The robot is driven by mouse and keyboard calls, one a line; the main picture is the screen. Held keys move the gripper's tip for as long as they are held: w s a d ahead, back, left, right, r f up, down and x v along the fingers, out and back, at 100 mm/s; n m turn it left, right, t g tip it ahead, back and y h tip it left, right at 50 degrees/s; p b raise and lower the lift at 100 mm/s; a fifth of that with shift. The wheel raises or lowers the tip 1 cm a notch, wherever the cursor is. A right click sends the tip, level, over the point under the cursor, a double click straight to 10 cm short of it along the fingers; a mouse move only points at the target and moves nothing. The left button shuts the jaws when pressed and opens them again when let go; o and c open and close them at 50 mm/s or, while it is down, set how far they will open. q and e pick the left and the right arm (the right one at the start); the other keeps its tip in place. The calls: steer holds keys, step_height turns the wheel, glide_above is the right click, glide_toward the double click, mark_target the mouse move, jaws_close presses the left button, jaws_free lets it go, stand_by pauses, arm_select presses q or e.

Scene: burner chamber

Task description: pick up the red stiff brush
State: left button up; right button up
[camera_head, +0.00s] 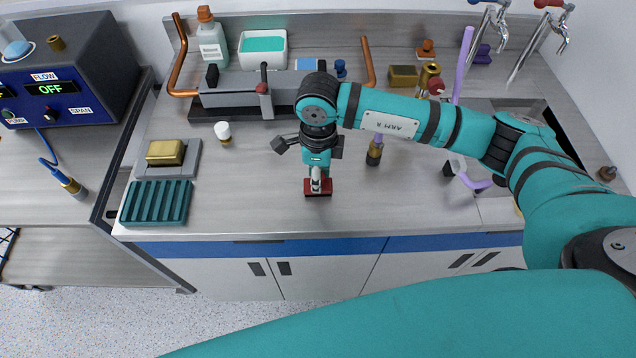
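The red stiff brush (318,188) is a small red block with a pale upright part on top. It sits on the steel counter near its front edge, in the middle of the head view. My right gripper (309,147) comes down from the arm entering at the right. Its dark fingers are spread apart, above and slightly behind the brush, with no visible grip on it. The gripper body partly hides the top of the brush. I cannot tell the exact height between them. My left gripper is not in view.
A teal ridged tray (157,203) and a gold block on a grey plate (190,168) lie to the left. A white-topped knob (223,131) stands nearer. A grey burner fixture (235,93) is behind.

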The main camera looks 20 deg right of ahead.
jaws_close()
steer(key=shift+r, duration=0.1)
steer(key=shift+r+b, duration=0.35)
steer(key=shift+s+a+r+b, duration=0.2)
steer(key=shift+r+b, duration=0.25)
steer(key=shift+r, duration=0.15)
steer(key=shift+s+a+r+b, duration=0.1)
steer(key=shift+s+r+b, duration=0.1)
steer(key=shift+r+b, duration=0.35)
steer(key=s+a+r+b, duration=0.2)
steer(key=s+a+b, duration=0.2)
steer(key=s, duration=1)
steer(key=shift+a, duration=0.9)
